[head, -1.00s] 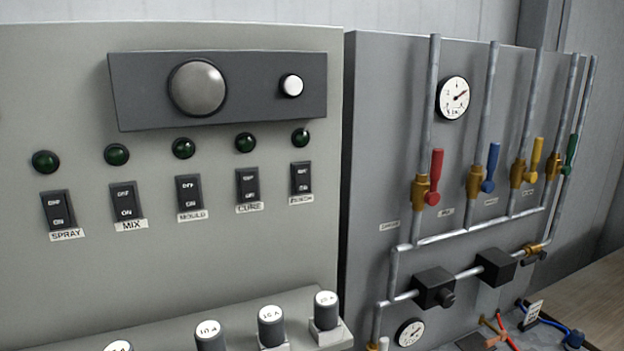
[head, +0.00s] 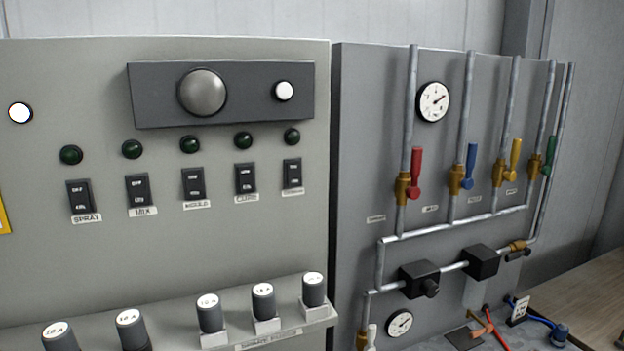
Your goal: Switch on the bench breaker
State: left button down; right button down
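A grey electrical panel (head: 60,270) fills the left of the head view. It carries a row of black rocker breakers labelled SPRAY (head: 80,197), MIX (head: 139,190), MOULD (head: 194,184), CURE (head: 245,179), and a rightmost one (head: 292,174) whose label is too small to read now but looked like BENCH in the earlier frame. A dark green lamp sits above each; the rightmost lamp (head: 292,136) looks unlit. I cannot clearly tell the rocker positions. Neither of my grippers is in view.
Several grey cylindrical fuses (head: 263,300) stand on a ledge below the breakers. A dark plate with a large grey dome (head: 203,93) is above. A pipe panel (head: 370,150) with coloured valve handles and gauges stands to the right, beside a wooden surface (head: 590,290).

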aim_at(294, 166)
jog(key=k+l, duration=0.25)
jog(key=k, duration=0.15)
jog(key=k+l, duration=0.25)
jog(key=k, duration=0.15)
jog(key=k+l, duration=0.25)
jog(key=k, duration=0.15)
